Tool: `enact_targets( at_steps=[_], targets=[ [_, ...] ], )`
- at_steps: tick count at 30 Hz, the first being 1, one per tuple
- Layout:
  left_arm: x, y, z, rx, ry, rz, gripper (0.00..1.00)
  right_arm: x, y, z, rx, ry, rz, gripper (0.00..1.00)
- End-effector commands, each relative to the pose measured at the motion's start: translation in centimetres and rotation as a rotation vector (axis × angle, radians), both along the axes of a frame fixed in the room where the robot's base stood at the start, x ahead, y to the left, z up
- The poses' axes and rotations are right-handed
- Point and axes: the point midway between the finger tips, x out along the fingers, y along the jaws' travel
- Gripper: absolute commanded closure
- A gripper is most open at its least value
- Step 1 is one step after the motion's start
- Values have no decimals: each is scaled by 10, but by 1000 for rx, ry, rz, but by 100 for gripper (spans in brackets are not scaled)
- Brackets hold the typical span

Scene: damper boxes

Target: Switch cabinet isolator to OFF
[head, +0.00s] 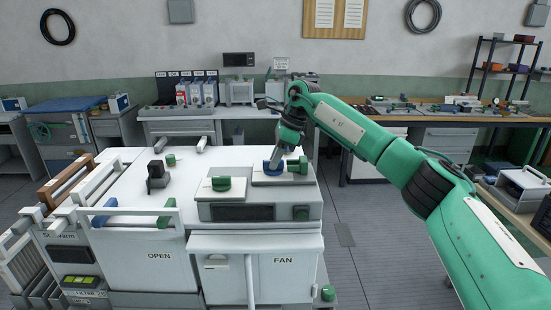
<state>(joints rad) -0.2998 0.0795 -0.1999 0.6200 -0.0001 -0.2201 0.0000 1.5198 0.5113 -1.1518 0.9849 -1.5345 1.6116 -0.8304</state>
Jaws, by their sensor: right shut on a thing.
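My right arm comes in from the right, and its gripper (278,158) points down at the raised panel on top of the white cabinet (222,245). It is shut on a blue knob (268,168) on a pale plate. The fingertips partly hide this knob, so its pointer direction cannot be told. A green knob (303,167) is just right of it. Another green knob (221,184) is on a white plate to the left. No OFF marking or isolator label can be read. My left gripper is not in view.
A black upright block (157,176) and a small green knob (171,160) stand on the cabinet top at left. White and brown handle bars (70,180) line the left edge. The doors read OPEN and FAN. Workbenches (440,110) stand behind; the floor (365,240) at right is clear.

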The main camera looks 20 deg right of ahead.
Motion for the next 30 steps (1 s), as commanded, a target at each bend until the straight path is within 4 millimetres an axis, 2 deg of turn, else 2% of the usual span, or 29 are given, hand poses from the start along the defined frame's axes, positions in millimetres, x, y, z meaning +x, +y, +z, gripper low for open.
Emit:
enact_targets(
  at_steps=[3, 4, 7, 15, 19, 23, 30],
  targets=[
    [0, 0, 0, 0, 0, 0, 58, 0, 0, 3, 2, -5, 0, 100],
    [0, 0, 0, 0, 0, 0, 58, 0, 0, 3, 2, -5, 0, 80],
    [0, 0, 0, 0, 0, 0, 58, 0, 0, 2, 1, -4, 0, 62],
    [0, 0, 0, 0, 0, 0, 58, 0, 0, 1, 0, -2, -1, 62],
    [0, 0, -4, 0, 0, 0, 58, 0, -3, 8, 1, -3, -1, 62],
    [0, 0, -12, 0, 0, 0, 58, -3, -11, 27, 3, -6, -2, 62],
    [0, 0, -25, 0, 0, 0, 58, -8, -32, 79, 2, -6, -2, 62]
  ],
)
